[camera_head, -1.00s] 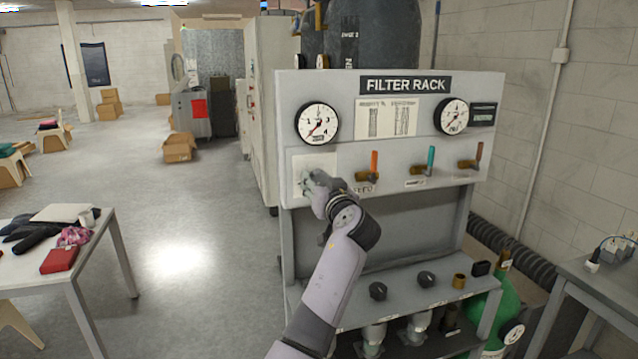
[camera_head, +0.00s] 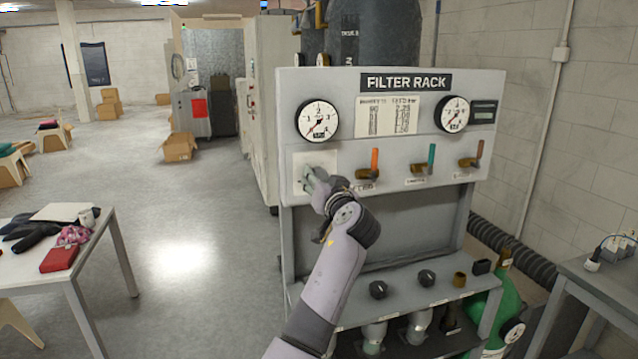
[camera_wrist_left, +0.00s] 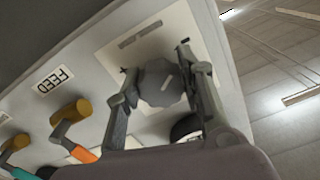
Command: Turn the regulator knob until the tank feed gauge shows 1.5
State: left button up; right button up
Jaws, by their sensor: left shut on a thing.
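The grey faceted regulator knob (camera_wrist_left: 161,83) sits on a pale plate at the left of the filter rack's front panel. My left gripper (camera_wrist_left: 155,62) is shut on it, with one finger on each side. In the head view the left gripper (camera_head: 318,184) covers most of the knob. Above the knob is a round white gauge (camera_head: 318,119) with a red needle pointing to the lower left. A second gauge (camera_head: 452,114) is at the panel's upper right, its needle also lower left. I cannot read which is the tank feed gauge. My right gripper is not in view.
Right of the knob are valves with orange (camera_head: 375,161), teal (camera_head: 431,156) and red-brown (camera_head: 479,151) levers. Black knobs (camera_head: 378,289) sit on the rack's lower shelf. A white table (camera_head: 115,250) stands at the left, with open floor between it and the rack.

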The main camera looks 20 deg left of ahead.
pick_arm(q)
jog(key=m, duration=0.3)
jog(key=shift+r+m, duration=0.15)
jog(key=shift+m, duration=0.15)
jog(key=m, duration=0.2)
jog(key=shift+r+m, duration=0.1)
jog(key=shift+m, duration=0.2)
jog(key=m+p, duration=0.2)
jog(key=m, duration=0.3)
jog(key=shift+s, duration=0.1)
jog(key=shift+m+p, duration=0.4)
jog(key=shift+m, duration=1)
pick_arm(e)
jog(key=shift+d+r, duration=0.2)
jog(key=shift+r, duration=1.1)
pick_arm(q)
jog(key=o, duration=1.2)
jog(key=shift+d, duration=0.1)
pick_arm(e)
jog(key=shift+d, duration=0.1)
